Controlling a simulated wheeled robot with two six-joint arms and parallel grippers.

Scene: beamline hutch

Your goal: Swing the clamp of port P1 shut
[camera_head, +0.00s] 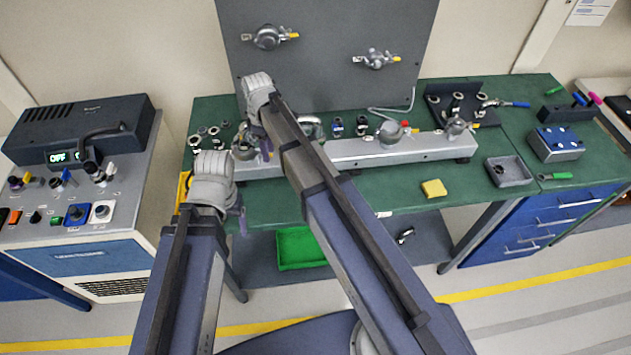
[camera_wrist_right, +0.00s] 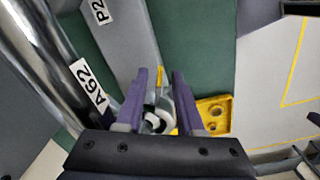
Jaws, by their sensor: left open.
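A metal clamp fitting (camera_head: 243,152) sits at the left end of the grey rail on the green bench, partly hidden by my right gripper. No P1 label is readable. My right gripper (camera_head: 262,142) is over this fitting. In the right wrist view its purple fingers (camera_wrist_right: 160,85) are apart, with a white and black ring part (camera_wrist_right: 157,117) and a narrow yellow tab (camera_wrist_right: 160,77) showing between them. Whether they touch a finger I cannot tell. My left gripper (camera_head: 238,212) is lower, by the bench's front edge, open and mostly hidden behind its wrist.
The rail (camera_head: 350,152) carries more fittings to the right. A P2 label (camera_wrist_right: 99,10) and an A62 label (camera_wrist_right: 90,85) on a silver cylinder show in the wrist view. A yellow tray (camera_wrist_right: 214,113) is beside the fingers. A yellow block (camera_head: 433,188) lies on the bench.

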